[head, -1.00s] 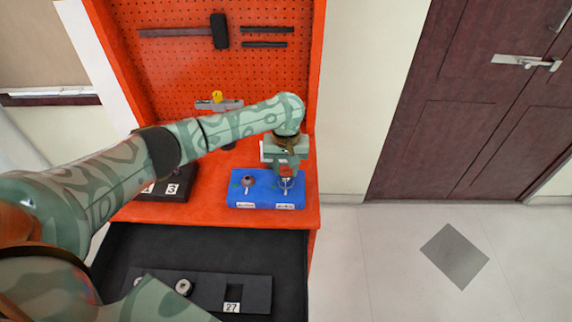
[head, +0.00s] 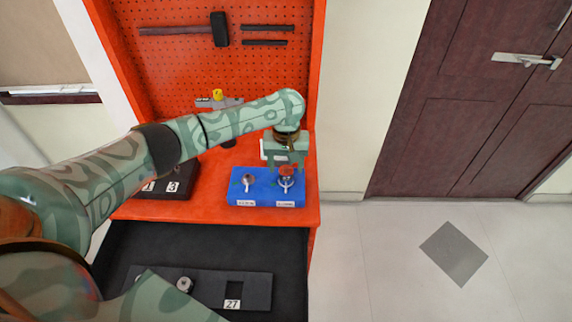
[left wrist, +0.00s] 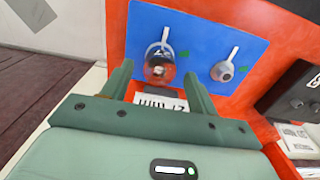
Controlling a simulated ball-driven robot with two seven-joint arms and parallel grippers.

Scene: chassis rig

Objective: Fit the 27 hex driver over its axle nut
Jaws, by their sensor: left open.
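The 27 hex driver looks like the shiny round metal piece (head: 286,182) with reddish tones at the right-hand station of the blue block (head: 240,189). It also shows in the left wrist view (left wrist: 159,66). It seems to stand over the axle nut there, which is hidden; how far down it sits I cannot tell. My left gripper (head: 286,168) is open just above it, with one finger on each side and gaps to the metal in the left wrist view (left wrist: 160,82). My right gripper is not in view.
A second, smaller nut (head: 248,180) stands at the block's left station. The black drawer tray (head: 258,289) below has an empty slot by the label 27 (head: 232,304) and a metal socket (head: 184,284). A dark numbered box (head: 177,183) stands left of the block.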

